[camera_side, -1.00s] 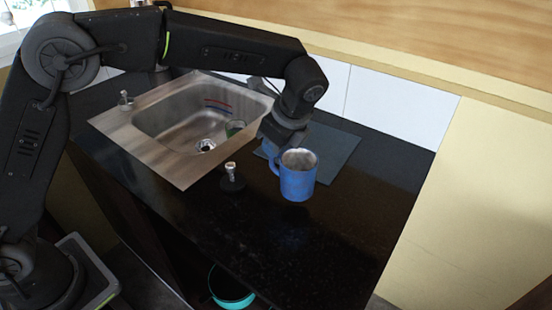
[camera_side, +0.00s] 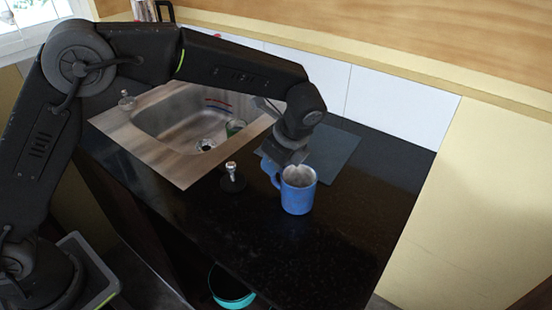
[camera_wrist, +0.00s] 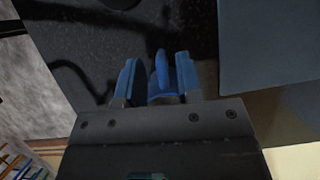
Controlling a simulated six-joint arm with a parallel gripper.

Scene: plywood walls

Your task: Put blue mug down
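The blue mug (camera_side: 298,195) stands upright on the dark counter in the side view, its open rim up and its handle toward the upper left. My gripper (camera_side: 286,160) is just behind it at the handle, tilted down. In the wrist view, the two blue-tinted fingers of my gripper (camera_wrist: 157,80) stand apart, with the blue mug handle (camera_wrist: 162,68) between them. A gap shows beside the handle, so the fingers look open around it. The fingertips are partly hidden in the side view.
A small metal-topped knob (camera_side: 231,172) stands left of the mug. A grey-blue mat (camera_side: 335,150) lies behind. The counter in front and right is clear.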

